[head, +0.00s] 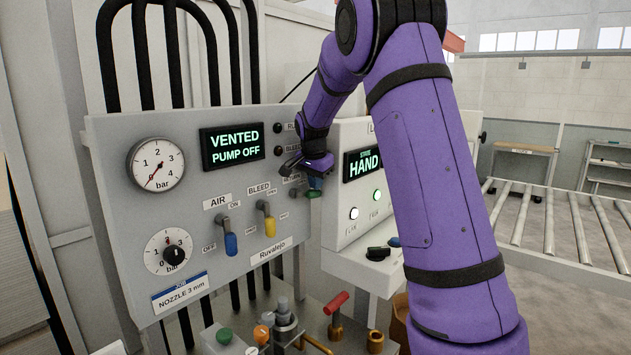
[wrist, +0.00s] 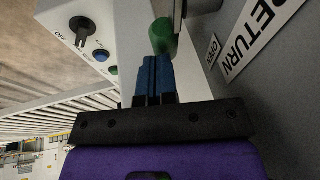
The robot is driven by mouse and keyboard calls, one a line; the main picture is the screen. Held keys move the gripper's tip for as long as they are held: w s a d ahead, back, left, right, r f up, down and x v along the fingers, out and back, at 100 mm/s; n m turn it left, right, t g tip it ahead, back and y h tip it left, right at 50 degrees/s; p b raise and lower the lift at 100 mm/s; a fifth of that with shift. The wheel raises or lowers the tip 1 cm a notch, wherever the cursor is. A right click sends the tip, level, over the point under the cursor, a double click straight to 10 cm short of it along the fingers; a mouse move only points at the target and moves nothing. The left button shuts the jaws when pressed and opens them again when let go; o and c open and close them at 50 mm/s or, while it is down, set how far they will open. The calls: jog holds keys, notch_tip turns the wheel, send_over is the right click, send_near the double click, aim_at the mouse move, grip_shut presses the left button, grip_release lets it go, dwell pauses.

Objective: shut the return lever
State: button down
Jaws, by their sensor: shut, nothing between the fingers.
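The return lever has a green handle (head: 314,193), low at the right end of the grey panel's lever row, mostly hidden by my gripper. In the wrist view its rounded green handle (wrist: 163,37) stands just beyond my fingertips, beside the RETURN label (wrist: 262,27) and a small OPEN tag (wrist: 213,50). My gripper (head: 315,182) is shut and empty, its blue fingers (wrist: 155,62) together and pointing at the handle. The fingertips are very close to the handle; I cannot tell whether they touch. The lever's stem and pivot are largely hidden.
A blue air lever (head: 231,244) and a yellow bleed lever (head: 269,226) are left of my gripper. The display (head: 233,145) reads VENTED, PUMP OFF. A control box (head: 350,190) stands close on the right, and valves (head: 286,318) stand below. A roller conveyor (head: 560,225) lies farther right.

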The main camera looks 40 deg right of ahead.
jog(key=v, duration=1.1)
jog(key=shift+a+f, duration=0.1)
jog(key=shift+a, duration=0.05)
